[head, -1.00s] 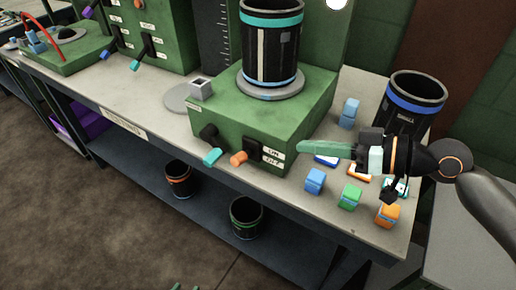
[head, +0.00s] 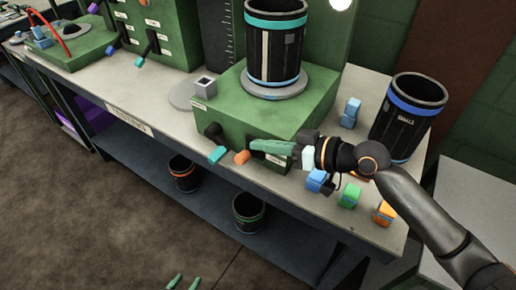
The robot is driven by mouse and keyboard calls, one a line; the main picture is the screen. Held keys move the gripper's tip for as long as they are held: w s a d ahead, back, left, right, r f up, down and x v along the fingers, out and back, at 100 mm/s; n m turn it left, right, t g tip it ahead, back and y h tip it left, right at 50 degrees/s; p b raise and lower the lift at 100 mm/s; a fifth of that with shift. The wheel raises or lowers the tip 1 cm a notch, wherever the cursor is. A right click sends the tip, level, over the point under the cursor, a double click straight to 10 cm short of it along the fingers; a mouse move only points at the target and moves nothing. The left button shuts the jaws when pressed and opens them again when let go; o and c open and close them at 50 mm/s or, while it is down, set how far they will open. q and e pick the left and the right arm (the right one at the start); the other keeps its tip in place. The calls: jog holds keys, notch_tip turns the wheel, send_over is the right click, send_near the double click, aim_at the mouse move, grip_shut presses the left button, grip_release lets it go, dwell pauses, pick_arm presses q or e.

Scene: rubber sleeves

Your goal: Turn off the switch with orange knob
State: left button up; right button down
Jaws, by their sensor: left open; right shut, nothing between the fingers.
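The orange knob (head: 242,157) is the tip of a switch lever on the front face of the green box (head: 225,112). My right gripper (head: 253,147) is shut and empty. Its green fingers lie just right of and slightly above the knob, in front of the switch's dark base and labels, which are largely hidden. I cannot tell whether the fingertips touch the lever, or the lever's exact position. My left gripper (head: 184,282) shows only as two parted green fingertips at the bottom edge, open and empty, away from the table.
A second lever with a teal knob (head: 217,155) is left of the orange one. A black bin (head: 275,45) stands on the green box. Another bin (head: 408,118) and several small blocks, including a green one (head: 349,196), are on the right of the table (head: 140,82).

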aim_at(247, 155)
jog(key=shift+a+f, duration=0.35)
jog(key=shift+f, duration=0.25)
jog(key=shift+a+f, duration=0.3)
jog(key=shift+f, duration=0.3)
